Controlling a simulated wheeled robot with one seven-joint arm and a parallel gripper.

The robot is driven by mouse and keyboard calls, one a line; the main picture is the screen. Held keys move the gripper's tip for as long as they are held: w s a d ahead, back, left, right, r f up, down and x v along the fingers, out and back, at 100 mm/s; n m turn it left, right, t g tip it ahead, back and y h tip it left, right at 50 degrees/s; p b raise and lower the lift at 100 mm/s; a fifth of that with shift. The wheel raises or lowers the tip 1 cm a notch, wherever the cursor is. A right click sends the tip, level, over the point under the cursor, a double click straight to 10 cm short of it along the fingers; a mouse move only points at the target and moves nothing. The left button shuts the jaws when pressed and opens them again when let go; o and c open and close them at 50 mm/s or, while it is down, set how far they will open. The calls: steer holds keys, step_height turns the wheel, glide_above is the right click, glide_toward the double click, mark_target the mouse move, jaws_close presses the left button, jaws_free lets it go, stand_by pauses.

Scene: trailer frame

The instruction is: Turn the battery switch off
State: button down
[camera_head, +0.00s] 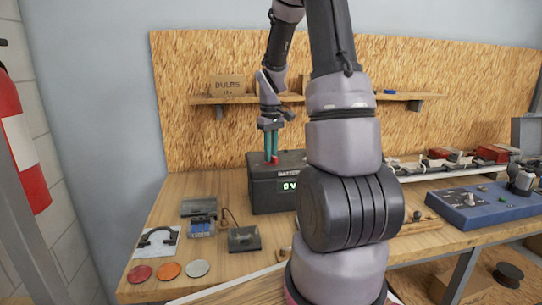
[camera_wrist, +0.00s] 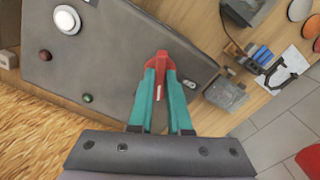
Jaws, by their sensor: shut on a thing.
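The dark battery box (camera_head: 265,193) stands on the wooden bench against the chipboard panel, with a lit display on its front. My gripper (camera_head: 270,156) points down at the top of the box with its teal fingers. In the wrist view the fingers are shut on the red switch handle (camera_wrist: 162,58), one on each side. The handle sits on the grey box top (camera_wrist: 110,55); the fingers partly cover it. A small white mark shows between the fingers. In the head view only a bit of red (camera_head: 273,160) shows below the fingertips.
A white round knob (camera_wrist: 67,20) and small green and red lamps stand on the box top. A shelf (camera_head: 235,98) with a cardboard box (camera_head: 227,85) is behind. Small parts and coloured discs (camera_head: 169,270) lie front left. A blue panel (camera_head: 480,205) is at right.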

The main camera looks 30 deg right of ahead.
steer(key=n, duration=0.5)
stand_by(0.3)
steer(key=shift+n, duration=0.6)
steer(key=n, duration=0.3)
steer(key=shift+n, duration=0.6)
steer(key=n, duration=0.3)
steer(key=c, duration=0.8)
jaws_free()
